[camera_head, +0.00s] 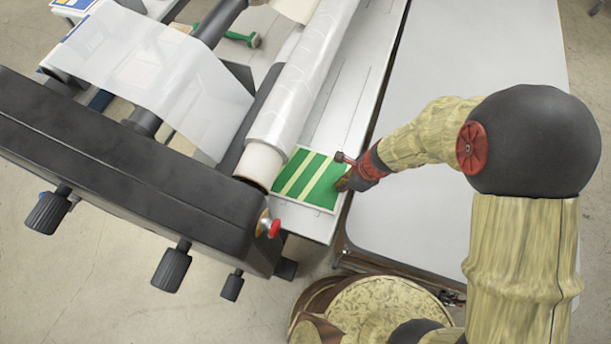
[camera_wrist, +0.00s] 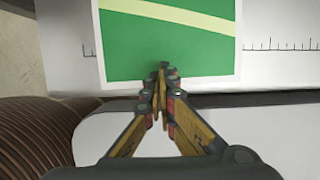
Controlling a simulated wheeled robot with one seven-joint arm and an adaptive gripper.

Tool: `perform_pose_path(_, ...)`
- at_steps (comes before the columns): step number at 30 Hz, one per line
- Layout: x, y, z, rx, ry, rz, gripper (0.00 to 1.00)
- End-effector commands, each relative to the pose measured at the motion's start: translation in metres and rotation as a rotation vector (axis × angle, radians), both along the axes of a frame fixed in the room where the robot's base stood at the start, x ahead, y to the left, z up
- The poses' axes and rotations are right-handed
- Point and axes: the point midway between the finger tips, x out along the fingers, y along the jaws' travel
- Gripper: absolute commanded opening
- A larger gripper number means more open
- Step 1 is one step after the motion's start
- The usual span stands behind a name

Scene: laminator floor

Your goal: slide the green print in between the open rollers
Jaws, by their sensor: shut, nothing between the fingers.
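The green print (camera_head: 311,180), green with pale yellow stripes and a white border, lies flat on the laminator's feed table (camera_head: 327,225) just right of the rollers. The upper roller (camera_head: 300,85), wrapped in clear film, runs along its left side, and the print's far edge is close to it. I cannot see the gap between the rollers. My gripper (camera_head: 346,160) is at the print's near right edge. In the wrist view the shut fingertips (camera_wrist: 162,70) overlap the print (camera_wrist: 170,45) near its edge, with nothing between them. I cannot tell whether they touch it.
The black end housing (camera_head: 140,180) with dark knobs and a red button (camera_head: 274,228) stands at the left. A pale table (camera_head: 480,60) lies to the right, mostly clear. A green-handled tool (camera_head: 243,38) lies behind the rollers. A ruler scale (camera_wrist: 280,45) marks the feed table.

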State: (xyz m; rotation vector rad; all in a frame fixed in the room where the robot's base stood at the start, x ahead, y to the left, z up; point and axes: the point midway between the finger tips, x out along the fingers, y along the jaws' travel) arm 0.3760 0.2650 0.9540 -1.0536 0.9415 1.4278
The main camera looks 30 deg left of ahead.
Motion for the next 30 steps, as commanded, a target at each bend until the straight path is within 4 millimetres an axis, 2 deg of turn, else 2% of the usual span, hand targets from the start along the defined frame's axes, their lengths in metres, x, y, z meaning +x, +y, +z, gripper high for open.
perform_pose_path(30, -0.002, 0.013, -0.001, 0.0, 0.002, 0.001, 0.0)
